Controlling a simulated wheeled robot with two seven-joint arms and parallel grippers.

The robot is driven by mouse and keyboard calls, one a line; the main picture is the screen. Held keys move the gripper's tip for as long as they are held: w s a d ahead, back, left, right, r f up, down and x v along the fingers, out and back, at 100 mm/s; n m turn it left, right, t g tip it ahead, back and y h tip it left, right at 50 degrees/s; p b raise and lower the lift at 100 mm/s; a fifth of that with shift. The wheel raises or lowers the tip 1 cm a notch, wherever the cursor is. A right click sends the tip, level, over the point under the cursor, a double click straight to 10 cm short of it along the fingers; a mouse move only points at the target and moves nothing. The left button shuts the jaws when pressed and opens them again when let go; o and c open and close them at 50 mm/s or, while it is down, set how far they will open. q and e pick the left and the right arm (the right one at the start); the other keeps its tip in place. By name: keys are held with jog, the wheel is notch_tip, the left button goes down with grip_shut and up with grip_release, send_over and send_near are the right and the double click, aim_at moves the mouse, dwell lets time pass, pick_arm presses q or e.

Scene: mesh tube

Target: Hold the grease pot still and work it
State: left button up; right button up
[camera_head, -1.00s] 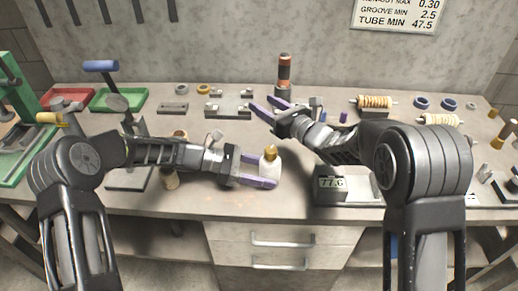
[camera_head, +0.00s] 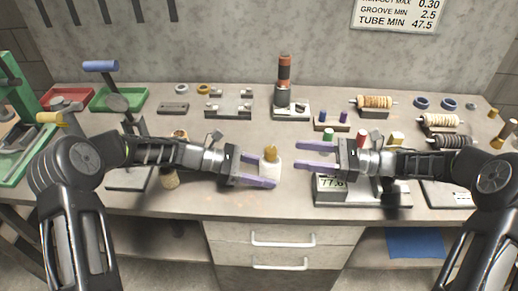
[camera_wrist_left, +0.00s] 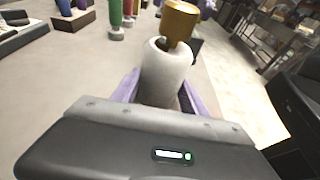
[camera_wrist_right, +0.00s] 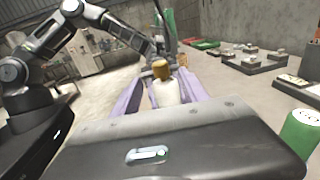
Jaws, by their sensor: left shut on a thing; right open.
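The grease pot (camera_head: 270,169) is a small white bottle with a brass-coloured top (camera_head: 271,152), standing upright near the bench's front edge. My left gripper (camera_head: 262,170) is shut on its white body from the left; the pot also shows between the purple fingers in the left wrist view (camera_wrist_left: 165,75). My right gripper (camera_head: 298,156) is open and empty, to the right of the pot, its purple fingers pointing at it with a small gap. In the right wrist view the pot (camera_wrist_right: 163,88) shows between and beyond the open fingers.
A scale (camera_head: 330,197) reading about 77.6 lies under my right gripper. A small rack with coloured pegs (camera_head: 333,124) stands behind it. An orange-topped tool (camera_head: 284,75), a metal fixture (camera_head: 229,104) and wound spools (camera_head: 375,103) stand farther back. Bare bench lies behind the pot.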

aim_at(271, 153)
jog(key=shift+a, duration=0.1)
jog(key=w+a, duration=0.1)
jog(key=a, duration=1)
jog(key=shift+w+a, duration=0.15)
jog(key=shift+a, duration=0.25)
grip_shut()
